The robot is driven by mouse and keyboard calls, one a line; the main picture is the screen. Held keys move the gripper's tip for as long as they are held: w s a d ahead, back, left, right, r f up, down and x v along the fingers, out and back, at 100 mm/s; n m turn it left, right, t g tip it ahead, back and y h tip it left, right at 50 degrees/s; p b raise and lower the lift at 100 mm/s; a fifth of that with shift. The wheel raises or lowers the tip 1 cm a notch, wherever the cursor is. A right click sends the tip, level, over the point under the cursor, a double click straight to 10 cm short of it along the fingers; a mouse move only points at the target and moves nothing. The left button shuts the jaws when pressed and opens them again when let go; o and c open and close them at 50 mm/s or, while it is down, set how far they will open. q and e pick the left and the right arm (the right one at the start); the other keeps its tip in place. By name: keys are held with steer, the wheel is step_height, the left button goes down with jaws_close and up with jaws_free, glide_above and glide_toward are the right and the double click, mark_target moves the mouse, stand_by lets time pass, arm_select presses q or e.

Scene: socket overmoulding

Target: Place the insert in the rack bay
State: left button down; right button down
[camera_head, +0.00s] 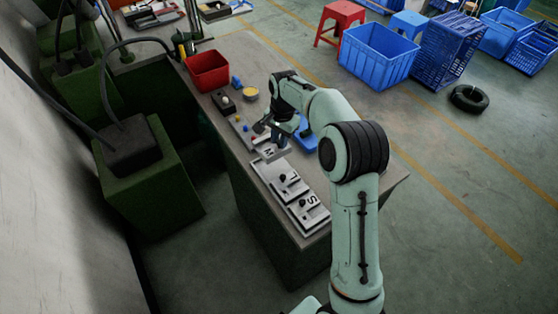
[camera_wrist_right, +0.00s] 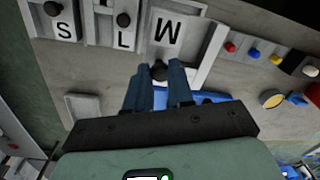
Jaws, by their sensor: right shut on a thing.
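The insert, a pale plate marked with an M (camera_head: 268,151), shows upside down at the top of the right wrist view (camera_wrist_right: 167,30). My right gripper (camera_head: 268,127) is shut on its dark knob (camera_wrist_right: 158,71), with a blue-grey finger on each side. The plate lies over the rack bay between pale side walls (camera_wrist_right: 211,48); whether it is fully seated or slightly above cannot be told. My left gripper is not in view.
A loose pale block (camera_wrist_right: 83,107) lies near the gripper in the wrist view. Blue crates (camera_head: 378,55) stand on the floor.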

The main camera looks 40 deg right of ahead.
step_height(320, 180, down, 10)
steer(key=shift+r+b, duration=0.1)
steer(key=shift+b, duration=0.2)
stand_by(0.3)
steer(key=c, duration=1)
jaws_free()
steer(key=shift+f, duration=0.2)
steer(key=r, duration=0.7)
steer(key=r+p, duration=0.1)
steer(key=r, duration=0.3)
steer(key=shift+s+d+r, duration=0.1)
steer(key=shift+s+r, duration=0.25)
steer(key=shift+s, duration=0.05)
steer(key=shift+r, duration=0.25)
